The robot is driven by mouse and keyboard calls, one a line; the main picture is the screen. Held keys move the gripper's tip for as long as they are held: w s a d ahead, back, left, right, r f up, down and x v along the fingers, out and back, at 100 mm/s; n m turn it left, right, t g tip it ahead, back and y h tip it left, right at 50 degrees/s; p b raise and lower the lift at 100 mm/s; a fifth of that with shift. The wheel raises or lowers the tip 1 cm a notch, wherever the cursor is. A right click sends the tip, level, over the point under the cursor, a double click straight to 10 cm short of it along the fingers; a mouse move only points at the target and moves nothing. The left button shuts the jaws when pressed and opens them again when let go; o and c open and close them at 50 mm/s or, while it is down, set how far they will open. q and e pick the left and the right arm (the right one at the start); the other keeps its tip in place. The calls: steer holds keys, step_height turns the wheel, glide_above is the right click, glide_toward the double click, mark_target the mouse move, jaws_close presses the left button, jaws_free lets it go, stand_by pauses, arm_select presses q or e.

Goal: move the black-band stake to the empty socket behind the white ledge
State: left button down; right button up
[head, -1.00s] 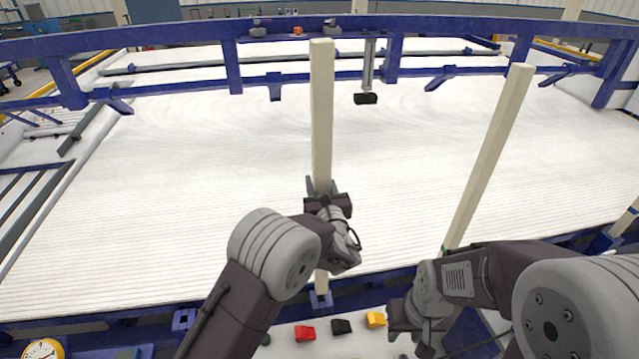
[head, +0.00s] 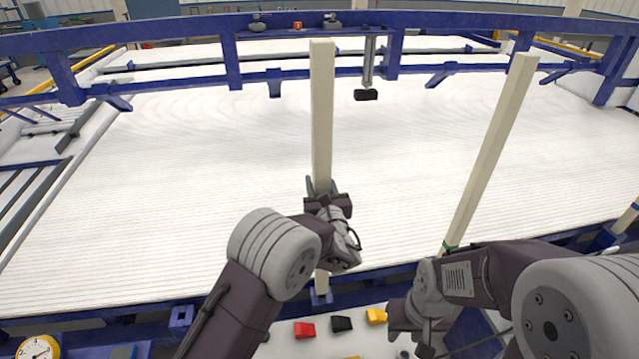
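A tall pale stake (head: 322,110) stands upright in front of the white slatted bed. My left gripper (head: 322,188) is around its lower part and looks shut on it. No black band shows on this stake; part of it is hidden behind my gripper and wrist. Its lower end (head: 321,280) shows just above or in a blue socket (head: 320,298); I cannot tell which. Another blue socket (head: 181,316) to the left looks empty. The white ledge (head: 285,345) runs along the bottom. My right gripper (head: 420,338) hangs low over the ledge's right part; its fingers are unclear.
A second pale stake (head: 490,150) with a green band leans right in the picture, behind my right arm. A blue-banded stake (head: 632,213) is at the right edge. Red (head: 304,329), black (head: 341,324) and yellow (head: 376,316) blocks lie on the ledge. A gauge (head: 38,348) is bottom left.

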arm_select(q)
step_height(320, 180, down, 2)
steer(key=shift+f+b, duration=0.1)
steer(key=shift+b, duration=1.1)
steer(key=c, duration=0.8)
jaws_free()
steer(key=shift+o, duration=0.2)
steer(key=s+d, duration=0.1)
steer(key=s, duration=0.8)
steer(key=shift+d+b, duration=0.4)
steer(key=shift+b, duration=0.05)
steer(key=shift+f, duration=0.1)
